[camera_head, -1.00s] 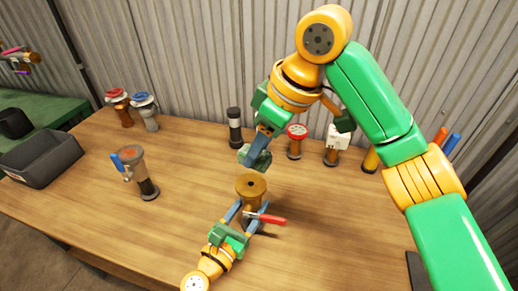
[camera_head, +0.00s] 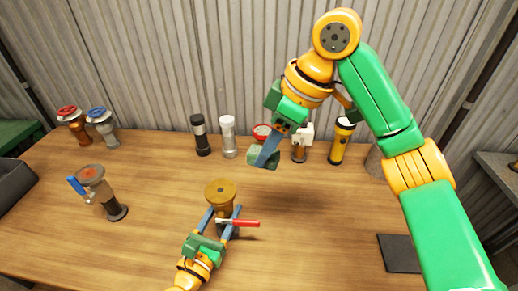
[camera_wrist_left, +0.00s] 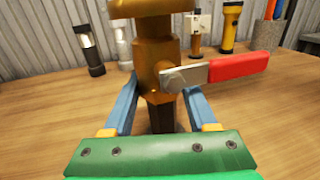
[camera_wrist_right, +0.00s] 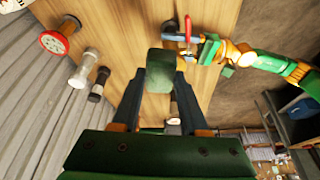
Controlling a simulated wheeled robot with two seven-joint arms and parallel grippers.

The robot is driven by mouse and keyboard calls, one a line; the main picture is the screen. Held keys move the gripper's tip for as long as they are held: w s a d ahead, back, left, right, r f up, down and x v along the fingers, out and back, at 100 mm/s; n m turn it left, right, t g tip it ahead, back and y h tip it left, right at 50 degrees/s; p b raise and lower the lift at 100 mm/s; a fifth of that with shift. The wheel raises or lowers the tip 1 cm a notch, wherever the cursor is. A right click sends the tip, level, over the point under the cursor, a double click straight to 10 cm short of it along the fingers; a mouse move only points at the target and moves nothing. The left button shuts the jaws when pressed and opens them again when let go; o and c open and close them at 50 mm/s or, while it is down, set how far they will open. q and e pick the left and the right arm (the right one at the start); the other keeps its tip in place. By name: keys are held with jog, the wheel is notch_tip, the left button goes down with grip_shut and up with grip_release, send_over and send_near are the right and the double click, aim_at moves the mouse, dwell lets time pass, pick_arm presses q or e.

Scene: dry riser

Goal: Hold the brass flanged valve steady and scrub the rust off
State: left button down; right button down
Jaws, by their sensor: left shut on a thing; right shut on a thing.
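The brass flanged valve (camera_head: 221,192) stands upright on the table with its round flange on top and a red-tipped lever (camera_head: 238,223) pointing right. My left gripper (camera_head: 220,222) is shut around its lower body; the left wrist view shows a finger on each side of the valve (camera_wrist_left: 155,72). My right gripper (camera_head: 268,148) is shut on a green scrubbing block (camera_head: 262,159), held in the air behind and right of the valve, apart from it. The block (camera_wrist_right: 160,68) also shows in the right wrist view. Whether rust remains on the flange is unclear.
A valve with a blue lever (camera_head: 92,180) stands at left, and red- and blue-topped valves (camera_head: 73,125) behind it. Flashlights (camera_head: 200,135) and other fittings line the back by the corrugated wall. A dark flat pad (camera_head: 398,253) lies at right.

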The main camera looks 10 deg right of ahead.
pick_arm(q)
jog(key=shift+c, duration=0.6)
grip_release()
jog(key=v, duration=1.2)
